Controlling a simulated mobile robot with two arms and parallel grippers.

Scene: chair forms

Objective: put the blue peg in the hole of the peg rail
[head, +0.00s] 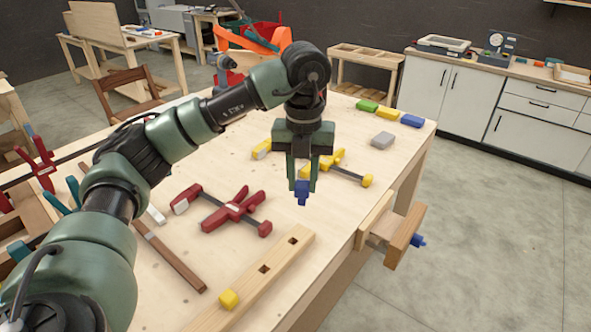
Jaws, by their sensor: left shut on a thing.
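The blue peg (302,198) hangs upright from my left gripper (302,184), which points straight down and is shut on its top. The peg is in the air over the workbench, above and beyond the far end of the rail. The peg rail (278,262) is a pale wooden bar running along the near right part of the bench. Two dark square holes show in it, one near its far end and one closer in. A yellow peg (229,299) stands in the rail nearer to me. My right gripper is out of view.
A red clamp (235,210) lies left of the rail, and a yellow clamp (345,172) lies behind my gripper. Coloured blocks (390,113) and a grey block (382,140) lie at the far right. A wooden vise (391,232) juts from the bench's right edge.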

